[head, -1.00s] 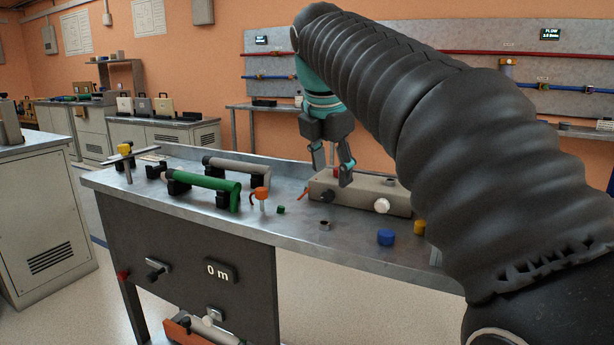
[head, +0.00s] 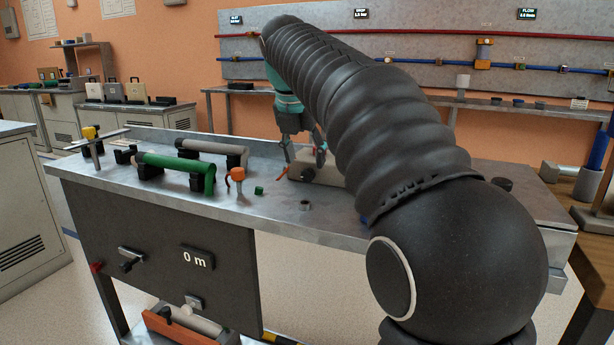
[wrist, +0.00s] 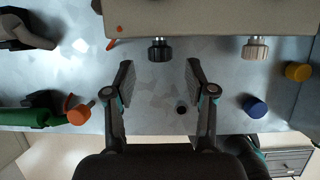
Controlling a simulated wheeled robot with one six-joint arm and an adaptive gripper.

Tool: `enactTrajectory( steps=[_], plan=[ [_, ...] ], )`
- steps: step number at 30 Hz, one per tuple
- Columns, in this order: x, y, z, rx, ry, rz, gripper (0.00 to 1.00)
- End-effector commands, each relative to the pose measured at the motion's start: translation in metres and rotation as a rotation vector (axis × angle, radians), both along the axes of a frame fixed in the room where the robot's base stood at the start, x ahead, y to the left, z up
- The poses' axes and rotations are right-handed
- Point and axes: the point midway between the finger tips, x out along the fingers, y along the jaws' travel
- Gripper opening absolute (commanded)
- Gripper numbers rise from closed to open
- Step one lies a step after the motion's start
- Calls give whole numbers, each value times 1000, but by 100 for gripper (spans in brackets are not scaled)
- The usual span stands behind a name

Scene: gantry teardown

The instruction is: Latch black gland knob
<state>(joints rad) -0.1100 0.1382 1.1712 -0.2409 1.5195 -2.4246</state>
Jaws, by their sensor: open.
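The black gland knob (wrist: 160,50) sticks out from the front face of a beige box (wrist: 210,18) in the wrist view. A pale knob (wrist: 255,48) sits to its right on the same face. My gripper (wrist: 160,68) is open, its two fingertips apart on either side of the black knob's line and just short of it in the picture.
On the metal bench (head: 270,212) stand a green cylinder (head: 175,167), an orange-topped piece (head: 237,175), a small green piece (head: 259,190) and a dark ring (head: 305,205). A blue cap (wrist: 255,107) and a yellow cap (wrist: 298,71) lie right of my gripper.

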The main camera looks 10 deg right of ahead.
Motion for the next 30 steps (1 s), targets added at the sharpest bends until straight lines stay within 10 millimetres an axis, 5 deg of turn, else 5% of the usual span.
enactTrajectory(
  steps=[7,20,27,30],
  plan=[
    [10,-7,-32,0,1,-1,55],
    [13,-9,-38,0,0,-1,55],
    [13,-9,-38,0,0,-1,0],
    [13,-9,-38,0,0,-1,0]
  ],
)
